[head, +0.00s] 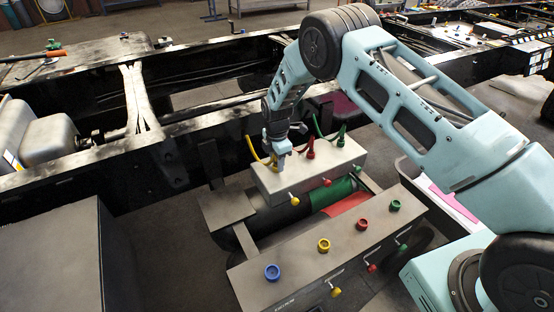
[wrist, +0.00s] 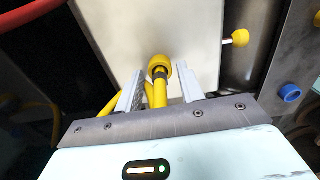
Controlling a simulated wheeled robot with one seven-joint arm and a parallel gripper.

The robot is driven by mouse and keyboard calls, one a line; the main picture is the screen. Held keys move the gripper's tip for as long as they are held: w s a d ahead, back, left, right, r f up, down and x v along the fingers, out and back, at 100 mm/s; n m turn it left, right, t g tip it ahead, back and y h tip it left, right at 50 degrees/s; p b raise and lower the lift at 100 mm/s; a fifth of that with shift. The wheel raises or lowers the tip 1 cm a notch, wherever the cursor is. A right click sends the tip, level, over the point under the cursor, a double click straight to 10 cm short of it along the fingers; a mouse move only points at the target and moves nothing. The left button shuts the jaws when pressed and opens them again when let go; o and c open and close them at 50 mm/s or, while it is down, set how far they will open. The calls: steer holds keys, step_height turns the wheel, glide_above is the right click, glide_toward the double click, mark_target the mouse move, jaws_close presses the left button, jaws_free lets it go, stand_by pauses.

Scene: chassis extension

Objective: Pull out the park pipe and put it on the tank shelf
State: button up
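A yellow pipe with a yellow plug end (wrist: 160,66) is at the pale box in the wrist view. The yellow hose also shows at the box's left end in the head view (head: 249,150). My gripper (head: 279,153) points down over that end of the box. In the wrist view its two fingers (wrist: 160,80) are open, one on each side of the yellow plug, with gaps showing. A red plug (head: 311,149) and a green plug (head: 340,138) stand on the same box (head: 262,179). I cannot read which pipe is park or which surface is the tank shelf.
A front metal box (head: 297,262) carries blue (head: 272,272), yellow (head: 323,245), red (head: 361,225) and green (head: 396,206) round fittings on top. The black chassis rail (head: 90,183) runs behind. A grey block (head: 50,255) stands at lower left.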

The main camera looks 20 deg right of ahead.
steer(key=shift+c, duration=0.4)
jaws_close()
steer(key=o, duration=0.8)
jaws_free()
steer(key=shift+o, duration=0.2)
steer(key=shift+r, duration=0.1)
step_height(320, 180, up, 17)
steer(key=b, duration=0.4)
steer(key=shift+r, duration=0.1)
